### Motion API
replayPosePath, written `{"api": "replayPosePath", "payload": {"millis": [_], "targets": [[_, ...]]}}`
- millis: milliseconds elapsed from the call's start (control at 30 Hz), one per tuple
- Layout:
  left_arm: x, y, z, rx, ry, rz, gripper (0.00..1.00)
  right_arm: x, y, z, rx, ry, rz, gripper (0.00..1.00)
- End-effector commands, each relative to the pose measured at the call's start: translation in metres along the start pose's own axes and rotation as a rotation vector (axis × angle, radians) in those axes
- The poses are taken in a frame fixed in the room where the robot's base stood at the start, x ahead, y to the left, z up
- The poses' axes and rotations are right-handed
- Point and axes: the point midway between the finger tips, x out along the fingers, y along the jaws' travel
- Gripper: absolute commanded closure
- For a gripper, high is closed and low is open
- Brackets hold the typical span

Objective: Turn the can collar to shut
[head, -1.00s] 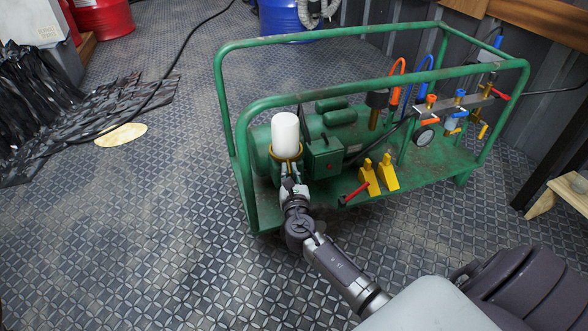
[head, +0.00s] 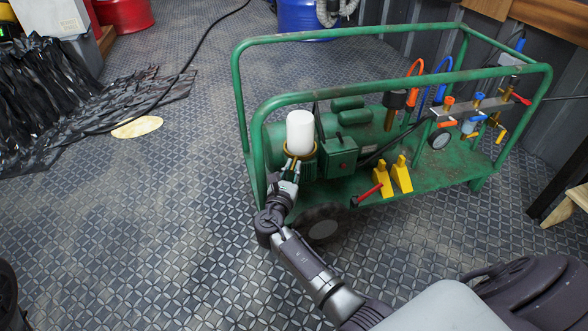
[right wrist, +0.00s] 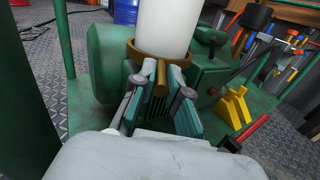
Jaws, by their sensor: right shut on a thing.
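The white can (head: 300,131) stands upright on the green machine, with a brass-coloured collar (head: 289,152) around its base. In the right wrist view the white can (right wrist: 166,25) rises from the same collar (right wrist: 137,50), which has a short handle (right wrist: 160,75) sticking out towards me. My right gripper (head: 291,172) reaches the collar from the front. In the right wrist view its fingers (right wrist: 160,98) are shut on the collar handle, one on each side. My left gripper is not in view.
A green tube frame (head: 400,94) surrounds the machine, with an upright close to my right arm on the left. Yellow levers (head: 393,178) and a red handle (head: 368,194) are to the right. A blue barrel (head: 303,18) stands behind.

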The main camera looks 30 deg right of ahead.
Motion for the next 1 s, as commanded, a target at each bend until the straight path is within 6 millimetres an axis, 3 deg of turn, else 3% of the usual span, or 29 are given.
{"api": "replayPosePath", "payload": {"millis": [433, 467, 600, 867, 1000], "targets": [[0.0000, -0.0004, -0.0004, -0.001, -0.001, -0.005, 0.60, -0.0004, 0.0019, 0.0001, 0.001, 0.000, -0.001, 1.00], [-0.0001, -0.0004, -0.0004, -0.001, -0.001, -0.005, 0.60, -0.0004, 0.0019, 0.0001, 0.001, 0.000, -0.001, 0.81], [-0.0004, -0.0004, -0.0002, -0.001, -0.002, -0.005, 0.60, -0.0003, 0.0016, 0.0002, 0.001, 0.000, -0.002, 0.61], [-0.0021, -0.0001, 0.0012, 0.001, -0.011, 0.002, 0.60, -0.0004, 0.0009, 0.0000, 0.001, 0.000, -0.003, 0.61], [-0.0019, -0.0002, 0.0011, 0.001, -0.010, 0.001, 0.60, -0.0096, 0.0013, -0.0006, 0.001, 0.001, -0.002, 0.61]]}}
